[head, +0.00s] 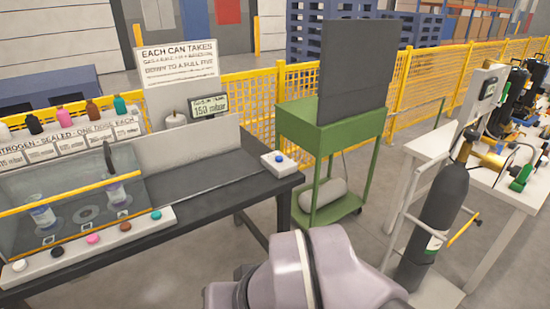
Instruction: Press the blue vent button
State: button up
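My grey-mauve arm shows at the bottom centre, in front of and below the bench's right end, apart from the button. The fingers of my gripper are not visible.
A clear-walled tank (70,235) holding cans stands on the bench's left, with coloured buttons along its front. A display (208,106) reads about 150 mbar. A green cart (335,125), a gas cylinder (437,215) and a white table (500,185) stand right.

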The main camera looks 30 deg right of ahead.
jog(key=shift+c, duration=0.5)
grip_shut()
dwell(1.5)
